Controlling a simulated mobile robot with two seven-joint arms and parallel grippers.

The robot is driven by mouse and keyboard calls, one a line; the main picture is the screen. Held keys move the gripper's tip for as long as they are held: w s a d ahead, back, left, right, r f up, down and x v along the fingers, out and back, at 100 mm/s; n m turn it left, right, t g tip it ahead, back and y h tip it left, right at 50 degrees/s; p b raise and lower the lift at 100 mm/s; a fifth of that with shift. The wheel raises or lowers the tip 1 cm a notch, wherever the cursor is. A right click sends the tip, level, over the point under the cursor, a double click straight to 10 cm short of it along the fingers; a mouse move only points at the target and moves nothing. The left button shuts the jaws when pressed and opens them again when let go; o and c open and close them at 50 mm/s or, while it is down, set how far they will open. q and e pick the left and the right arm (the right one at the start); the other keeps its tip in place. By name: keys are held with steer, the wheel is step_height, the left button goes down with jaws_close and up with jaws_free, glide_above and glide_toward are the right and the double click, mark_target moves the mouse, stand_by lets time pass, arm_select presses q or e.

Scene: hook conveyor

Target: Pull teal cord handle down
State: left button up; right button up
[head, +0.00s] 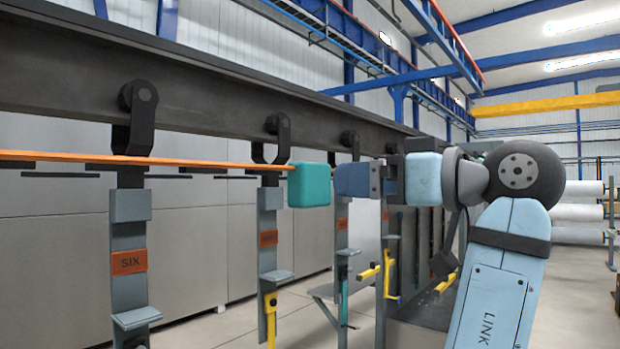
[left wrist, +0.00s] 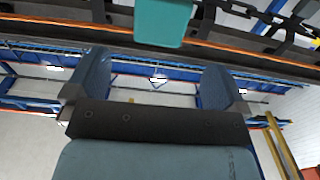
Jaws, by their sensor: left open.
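The teal handle (head: 310,185) is a rounded block at the line of the orange cord (head: 150,160), which runs in from the left below the dark rail. My left gripper (head: 348,180) is just right of the handle in the head view, its blue fingers pointing at it. In the left wrist view the gripper (left wrist: 155,75) has its fingers spread wide with nothing between them. There the teal handle (left wrist: 163,22) shows at the top, beyond the fingertips and between them sideways. Whether a finger touches it, I cannot tell. My right gripper is in neither view.
A dark overhead rail (head: 230,85) carries several hangers, one with a plate marked SIX (head: 129,262). Another hanger (head: 268,240) with a yellow tool stands just below and left of the handle. Grey panels (head: 50,240) stand behind. Open floor shows at the lower middle.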

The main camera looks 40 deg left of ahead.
mark_target(319, 180)
arm_select(q)
steer(key=a, duration=0.3)
steer(key=a+p, duration=0.1)
steer(key=a, duration=0.3)
steer(key=a+p, duration=0.1)
steer(key=a, duration=0.2)
steer(key=shift+w+a, duration=0.2)
steer(key=shift+w, duration=0.2)
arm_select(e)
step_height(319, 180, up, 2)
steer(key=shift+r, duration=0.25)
